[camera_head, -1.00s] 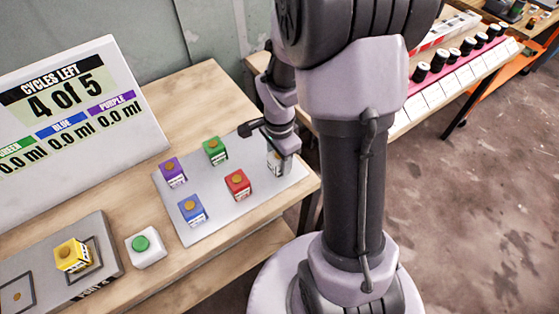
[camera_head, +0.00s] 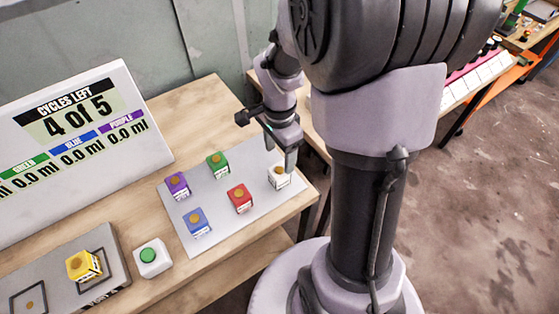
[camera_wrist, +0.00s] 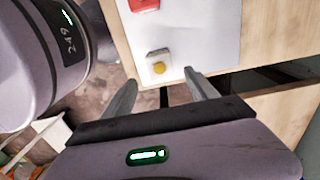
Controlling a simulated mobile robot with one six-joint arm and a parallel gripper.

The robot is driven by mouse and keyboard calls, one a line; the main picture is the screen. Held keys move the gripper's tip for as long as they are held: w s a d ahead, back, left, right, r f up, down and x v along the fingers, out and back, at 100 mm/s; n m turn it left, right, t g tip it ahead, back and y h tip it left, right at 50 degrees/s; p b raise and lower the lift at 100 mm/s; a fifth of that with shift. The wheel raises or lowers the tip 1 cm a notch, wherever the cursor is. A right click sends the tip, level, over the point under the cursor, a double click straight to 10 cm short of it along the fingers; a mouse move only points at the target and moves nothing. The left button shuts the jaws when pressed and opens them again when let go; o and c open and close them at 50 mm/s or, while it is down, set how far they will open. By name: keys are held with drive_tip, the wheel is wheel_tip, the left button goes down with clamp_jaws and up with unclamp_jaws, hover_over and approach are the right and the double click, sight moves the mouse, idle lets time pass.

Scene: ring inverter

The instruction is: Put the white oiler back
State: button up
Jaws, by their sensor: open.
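The white oiler (camera_head: 279,178), a small white box with an orange-brown cap, stands at the right end of the grey plate (camera_head: 225,218). It also shows in the wrist view (camera_wrist: 158,64), beyond the fingertips. My gripper (camera_wrist: 160,80) is open and empty, its two fingers apart, with the oiler clear of them. In the head view my gripper (camera_head: 290,155) is just above the oiler and partly in front of it. Purple (camera_head: 177,185), green (camera_head: 217,164), red (camera_head: 240,197) and blue (camera_head: 196,222) oilers stand on the same plate.
A yellow oiler (camera_head: 83,265) sits on a grey marked stand (camera_head: 110,250) at the lower left. A white box with a green button (camera_head: 151,257) is beside it. A sign (camera_head: 75,150) reading "4 of 5" stands behind. Bare wood lies behind the plate.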

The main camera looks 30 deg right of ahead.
drive_tip(key=s+a+r+n+t+y, duration=0.1)
drive_tip(key=s+a+r+n+t, duration=0.2)
drive_tip(key=s+a+r+n, duration=0.2)
drive_tip(key=s+a+r+n+t+y, duration=0.1)
drive_tip(key=s+a+r+n, duration=0.5)
drive_tip(key=r, duration=0.6)
drive_tip(key=a+n+t, duration=0.1)
drive_tip(key=a+n, duration=0.1)
drive_tip(key=a, duration=0.1)
drive_tip(key=shift+s+a+r+t, duration=0.15)
drive_tip(key=shift+a+r+t, duration=0.15)
drive_tip(key=shift+t, duration=0.1)
